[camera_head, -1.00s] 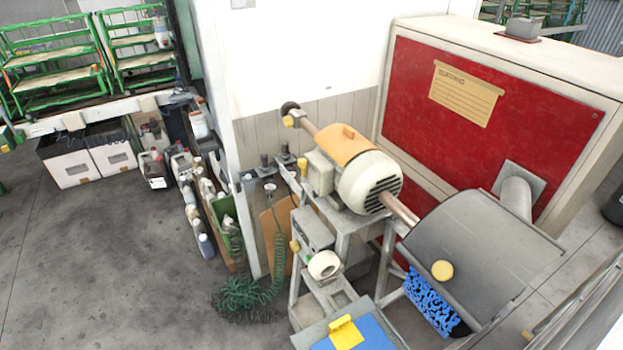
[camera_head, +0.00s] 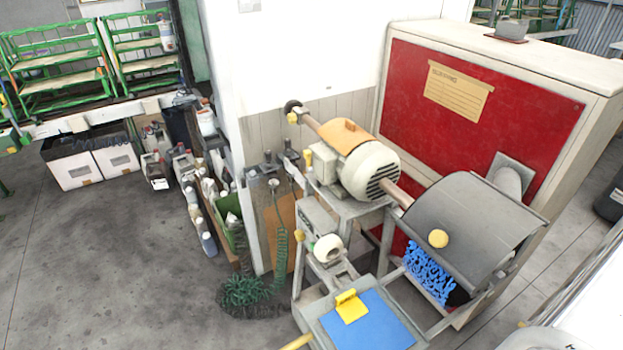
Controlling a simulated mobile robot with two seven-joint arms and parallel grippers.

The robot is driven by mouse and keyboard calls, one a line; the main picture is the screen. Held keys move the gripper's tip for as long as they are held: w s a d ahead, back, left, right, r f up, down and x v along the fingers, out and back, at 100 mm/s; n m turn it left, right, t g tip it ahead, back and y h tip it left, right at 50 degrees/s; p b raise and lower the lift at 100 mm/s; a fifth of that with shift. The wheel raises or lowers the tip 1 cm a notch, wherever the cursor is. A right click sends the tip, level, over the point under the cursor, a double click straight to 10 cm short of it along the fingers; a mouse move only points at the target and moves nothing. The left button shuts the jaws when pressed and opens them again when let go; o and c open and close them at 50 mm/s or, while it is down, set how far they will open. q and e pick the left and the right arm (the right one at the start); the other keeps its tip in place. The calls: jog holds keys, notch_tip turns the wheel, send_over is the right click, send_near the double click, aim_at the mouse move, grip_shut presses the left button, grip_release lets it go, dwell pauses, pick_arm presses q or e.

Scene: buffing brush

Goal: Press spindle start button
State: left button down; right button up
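The buffing machine stands right of centre in the head view. Its cream motor (camera_head: 369,172) has an orange-brown top cover and a shaft through both ends. A grey control box (camera_head: 316,217) sits on the stand below the motor, with a small yellow part (camera_head: 299,236) at its left. No clearly readable start button shows; which small part is the spindle start button I cannot tell. Neither of my grippers shows.
A blue panel with a yellow clip (camera_head: 351,307) lies at the front of the machine. A large red-fronted cabinet (camera_head: 480,85) stands behind. A coiled green hose (camera_head: 243,290) and several bottles (camera_head: 192,195) lie left.

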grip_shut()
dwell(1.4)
